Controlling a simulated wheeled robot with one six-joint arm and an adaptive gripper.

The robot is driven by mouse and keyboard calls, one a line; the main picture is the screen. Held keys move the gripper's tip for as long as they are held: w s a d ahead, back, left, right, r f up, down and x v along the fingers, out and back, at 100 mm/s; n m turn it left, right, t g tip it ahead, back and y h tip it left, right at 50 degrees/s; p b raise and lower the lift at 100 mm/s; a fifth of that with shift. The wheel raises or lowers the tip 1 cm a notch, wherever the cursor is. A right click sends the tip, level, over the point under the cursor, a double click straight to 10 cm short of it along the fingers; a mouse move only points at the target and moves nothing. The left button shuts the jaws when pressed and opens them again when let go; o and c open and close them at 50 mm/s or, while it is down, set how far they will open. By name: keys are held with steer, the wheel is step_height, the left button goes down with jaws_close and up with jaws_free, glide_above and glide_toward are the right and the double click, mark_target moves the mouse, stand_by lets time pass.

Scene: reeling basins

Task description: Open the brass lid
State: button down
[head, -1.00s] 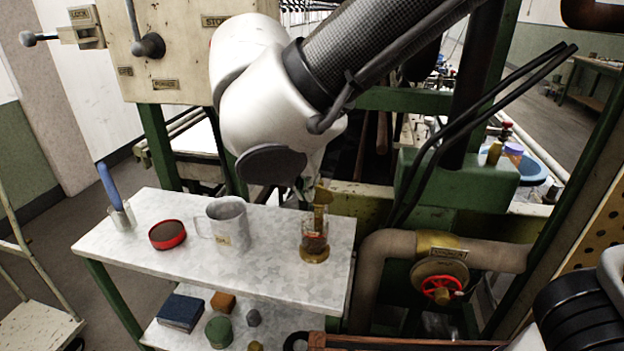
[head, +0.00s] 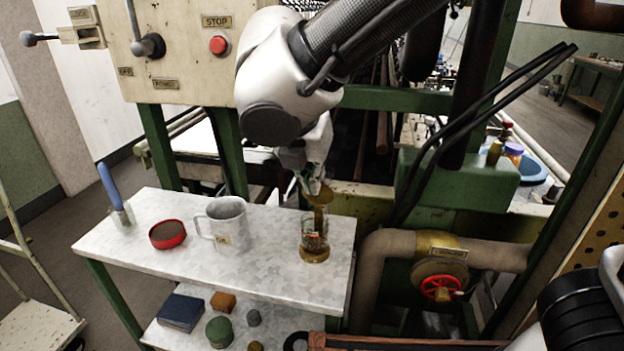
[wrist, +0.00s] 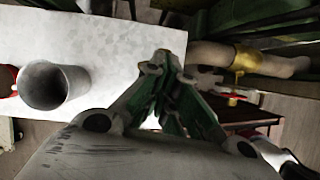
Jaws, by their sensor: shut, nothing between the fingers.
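The brass lid (head: 320,196) stands raised and tilted above a small glass jar (head: 314,232) with a brass foot and dark brown contents, near the right end of the pale table. The jar's mouth looks uncovered. My gripper (head: 310,184) is shut and empty, right at the upper part of the lid; I cannot tell whether it touches. In the wrist view my gripper (wrist: 168,82) has its fingers together over the table's edge. The jar and lid are hidden behind it there.
A pipe with a red handwheel (head: 442,287) is at the right. A control panel stands behind.

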steer(key=shift+w+d+r+g, duration=0.15)
steer(key=shift+w+r+g, duration=0.05)
steer(key=shift+w+g, duration=0.9)
steer(key=w+g, duration=0.1)
steer(key=g, duration=0.1)
steer(key=shift+w+d+g+y, duration=0.15)
steer(key=shift+w+g+y, duration=0.15)
steer(key=shift+w, duration=0.1)
steer(key=shift+w+f, duration=0.1)
steer(key=shift+w, duration=0.35)
